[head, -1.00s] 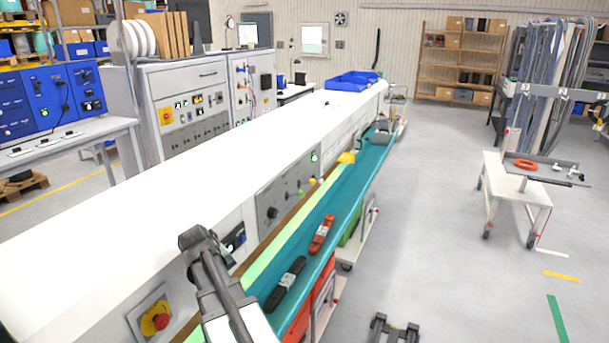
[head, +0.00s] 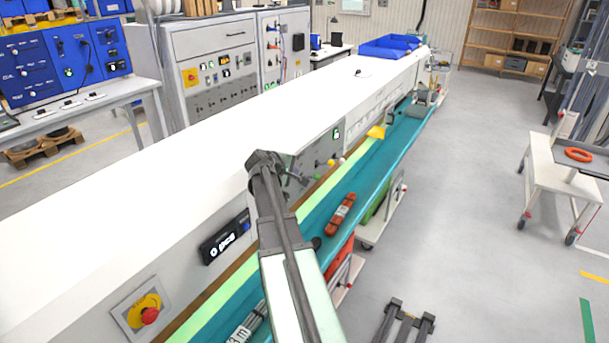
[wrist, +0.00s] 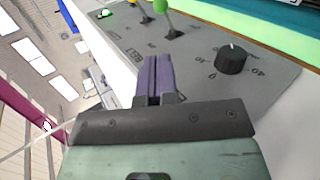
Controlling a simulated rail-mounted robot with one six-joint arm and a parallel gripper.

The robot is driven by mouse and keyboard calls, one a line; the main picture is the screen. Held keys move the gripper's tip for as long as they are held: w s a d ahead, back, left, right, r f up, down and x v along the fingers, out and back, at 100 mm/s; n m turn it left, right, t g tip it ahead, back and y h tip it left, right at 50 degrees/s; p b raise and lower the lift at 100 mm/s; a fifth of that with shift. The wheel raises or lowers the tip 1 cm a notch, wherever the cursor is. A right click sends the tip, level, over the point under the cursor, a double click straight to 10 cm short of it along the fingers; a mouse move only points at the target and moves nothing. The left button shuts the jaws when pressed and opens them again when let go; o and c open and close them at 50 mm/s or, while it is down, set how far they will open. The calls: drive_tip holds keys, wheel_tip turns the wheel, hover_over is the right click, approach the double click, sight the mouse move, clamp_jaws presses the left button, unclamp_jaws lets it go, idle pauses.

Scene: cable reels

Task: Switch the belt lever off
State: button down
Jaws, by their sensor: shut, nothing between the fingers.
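The control panel (wrist: 120,35) fills the upper part of the wrist view. It carries a lever with a green knob (wrist: 160,6), a second lever (wrist: 146,18) beside it, and a black dial (wrist: 231,58).
The teal belt (head: 370,170) runs along the white housing (head: 190,150) and carries a red cable bundle (head: 340,214) and a grey bundle (head: 248,325). A red emergency button (head: 149,316) is at front left.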

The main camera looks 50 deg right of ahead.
sight(314, 177)
drive_tip(key=b+x, duration=0.7)
drive_tip(key=x, duration=0.6)
drive_tip(key=shift+f, duration=0.15)
drive_tip(key=shift+d, duration=0.25)
drive_tip(key=shift+a+f, duration=0.15)
drive_tip(key=shift+a, duration=0.05)
